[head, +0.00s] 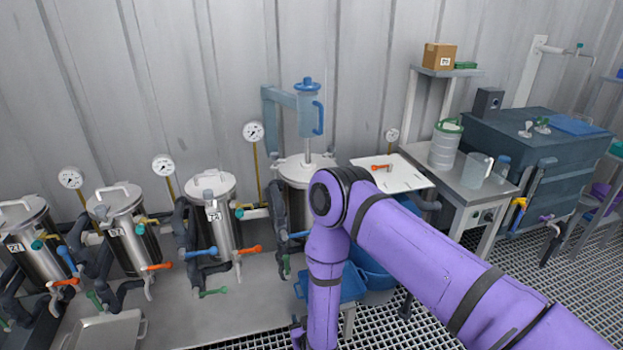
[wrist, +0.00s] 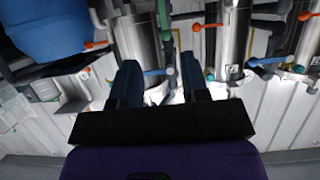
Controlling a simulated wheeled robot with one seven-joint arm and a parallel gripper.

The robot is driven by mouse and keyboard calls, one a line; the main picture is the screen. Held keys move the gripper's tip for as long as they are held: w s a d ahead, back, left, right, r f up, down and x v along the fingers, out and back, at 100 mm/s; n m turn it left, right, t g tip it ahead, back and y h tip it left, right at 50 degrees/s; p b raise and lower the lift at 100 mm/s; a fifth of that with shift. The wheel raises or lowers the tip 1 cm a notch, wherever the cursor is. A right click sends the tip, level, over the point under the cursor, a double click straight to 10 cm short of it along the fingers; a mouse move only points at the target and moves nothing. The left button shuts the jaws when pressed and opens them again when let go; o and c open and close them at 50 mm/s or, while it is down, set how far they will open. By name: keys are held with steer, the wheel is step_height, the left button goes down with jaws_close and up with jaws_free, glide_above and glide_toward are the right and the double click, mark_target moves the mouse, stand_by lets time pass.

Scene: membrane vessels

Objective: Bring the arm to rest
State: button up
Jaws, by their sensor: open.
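My purple arm (head: 430,255) reaches in from the lower right of the head view, bends at a dark elbow joint and drops toward the lower middle. In the head view the gripper itself is hidden or out of frame below. In the wrist view my gripper (wrist: 160,82) shows two dark fingers spread apart with nothing between them. Steel vessels and pipes appear beyond the fingers, apart from them as far as I can tell.
Steel vessels (head: 212,215) with coloured valve handles line the left. A lidded vessel (head: 305,170) stands behind my elbow. Blue tubs (head: 372,270) sit under my arm. A side table (head: 465,178) holds a jug (head: 477,168) and a canister (head: 444,145).

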steer(key=w+d+r+g, duration=0.1)
steer(key=w+r, duration=0.5)
steer(key=r, duration=0.4)
steer(key=w+d+r+g, duration=0.1)
steer(key=w+r, duration=0.5)
steer(key=r, duration=0.4)
steer(key=s+d+r+g, duration=0.1)
steer(key=d+r, duration=0.4)
steer(key=r, duration=0.6)
steer(key=d+r+g, duration=0.1)
steer(key=d+r, duration=0.4)
steer(key=r, duration=0.6)
steer(key=s+d+r+m+g+h, duration=0.1)
steer(key=s+d+r+m+h, duration=0.1)
steer(key=s+d+r, duration=1.1)
steer(key=s+d+r+g, duration=0.1)
steer(key=s+d+r, duration=0.1)
steer(key=s, duration=0.5)
steer(key=s+d+r+m+h, duration=0.1)
steer(key=s+d+r, duration=0.1)
steer(key=s, duration=0.5)
steer(key=s+d+r+g, duration=0.1)
steer(key=s+d+r, duration=0.1)
steer(key=s, duration=0.5)
steer(key=shift+d+r+g+h, duration=0.15)
steer(key=shift+d+g+h, duration=0.15)
steer(key=shift+d, duration=0.5)
